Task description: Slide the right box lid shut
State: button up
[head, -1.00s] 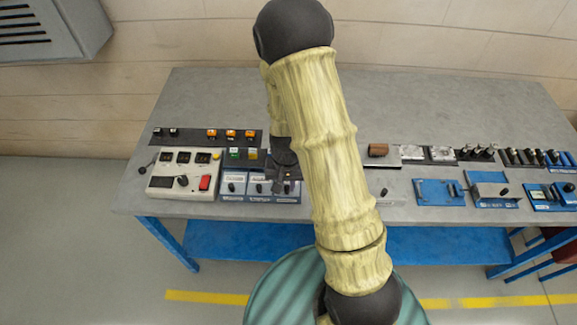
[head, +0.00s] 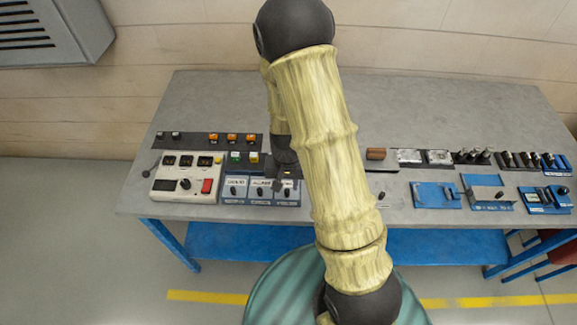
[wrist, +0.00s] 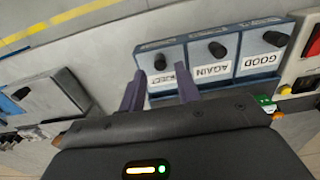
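Three small blue boxes with grey tops, black knobs and white labels stand in a row. The right box (wrist: 162,70) is at the left of the row in the wrist view, with its label too unclear to read; the other two read AGAIN (wrist: 213,71) and GOOD (wrist: 258,61). The right box also shows in the head view (head: 288,197), partly under my gripper. My gripper (wrist: 158,80) has its two purple fingers apart, one on each side of the right box's knob in the picture.
A control panel (head: 185,187) with a red switch stands left of the boxes. Blue fixtures (head: 432,196) and small parts on dark strips (head: 520,160) line the right side. The back of the grey table (head: 430,105) is clear. My arm hides the middle.

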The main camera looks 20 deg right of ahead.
jog(key=shift+r+p, duration=1.5)
jog(key=shift+r, duration=0.5)
jog(key=shift+r, duration=0.45)
notch_tip(320, 180, up, 8)
jog(key=n+t, duration=0.1)
jog(key=n, duration=0.1)
send_over(287, 191)
jog(key=s, duration=0.2)
jog(key=s+d+r+n+t, duration=0.1)
jog(key=s+d+r, duration=0.1)
jog(key=s+r, duration=0.4)
notch_tip(287, 191, up, 2)
jog(key=shift+r+n+t, duration=0.1)
jog(key=shift+n+t, duration=0.2)
